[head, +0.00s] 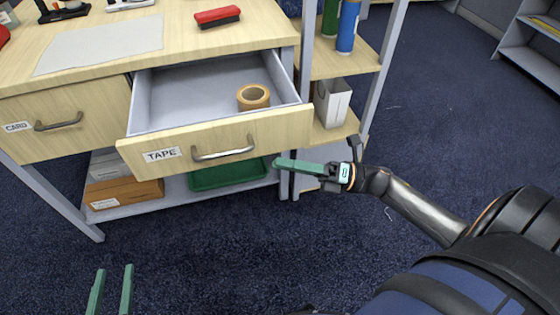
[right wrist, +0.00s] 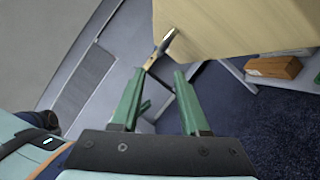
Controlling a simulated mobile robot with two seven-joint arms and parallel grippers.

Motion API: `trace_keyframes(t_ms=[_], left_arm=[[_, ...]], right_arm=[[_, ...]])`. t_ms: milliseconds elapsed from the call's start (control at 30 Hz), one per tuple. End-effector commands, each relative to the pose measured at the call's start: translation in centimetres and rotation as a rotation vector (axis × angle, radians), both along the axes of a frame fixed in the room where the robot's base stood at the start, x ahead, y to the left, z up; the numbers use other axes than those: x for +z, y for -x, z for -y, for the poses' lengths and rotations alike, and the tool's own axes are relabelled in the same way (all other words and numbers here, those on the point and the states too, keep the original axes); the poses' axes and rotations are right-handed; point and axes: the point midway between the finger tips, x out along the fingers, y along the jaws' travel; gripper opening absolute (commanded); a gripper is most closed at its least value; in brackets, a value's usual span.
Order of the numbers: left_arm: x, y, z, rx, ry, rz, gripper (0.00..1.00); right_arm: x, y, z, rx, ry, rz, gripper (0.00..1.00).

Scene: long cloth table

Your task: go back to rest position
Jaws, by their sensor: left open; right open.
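My right gripper (head: 278,164) is open and empty, just right of the open tape drawer's front (head: 285,132) and a little below it in the head view. In the right wrist view, its two green fingers (right wrist: 160,78) are spread, with the drawer's metal handle (right wrist: 160,48) beyond their tips. Whether they touch the drawer cannot be told. My left gripper (head: 112,280) is open at the lower left of the head view, over the floor, with nothing between its fingers. The drawer holds a brown tape roll (head: 253,97) near its front right corner.
The desk (head: 200,45) carries a red stapler-like object (head: 217,17) and a grey sheet (head: 100,48). A closed card drawer (head: 90,115) is at left. A shelf rack (head: 345,62) stands at right. Orange (head: 125,192) and green (head: 228,175) containers sit below. The carpet in front is clear.

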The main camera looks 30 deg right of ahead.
Motion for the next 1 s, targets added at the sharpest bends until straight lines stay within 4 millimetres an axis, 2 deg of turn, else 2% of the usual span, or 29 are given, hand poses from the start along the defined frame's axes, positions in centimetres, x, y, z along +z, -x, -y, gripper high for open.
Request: trace_keyframes(t_ms=[367, 533, 667, 767, 1000], left_arm=[[-0.2, -0.1, 0.0, 0.002, 0.001, -0.004, 0.5], [-0.2, -0.1, 0.0, 0.002, 0.002, -0.005, 0.5], [-0.2, -0.1, 0.0, 0.002, 0.003, -0.004, 0.5], [-0.2, -0.1, 0.0, 0.002, 0.003, -0.004, 0.5], [-0.1, -0.1, 0.0, 0.002, 0.002, -0.004, 0.5]], right_arm=[[0.0, 0.0, 0.0, -0.002, -0.002, -0.003, 0.45], [-0.1, -0.3, -1.3, -0.052, -0.13, -0.118, 0.45], [-0.4, -0.7, -3.2, -0.152, -0.411, -0.375, 0.45], [-1.1, -0.7, -4.6, -0.232, -0.691, -0.626, 0.45], [-3.6, 1.5, -7.8, -0.364, -1.29, -1.168, 0.45]])
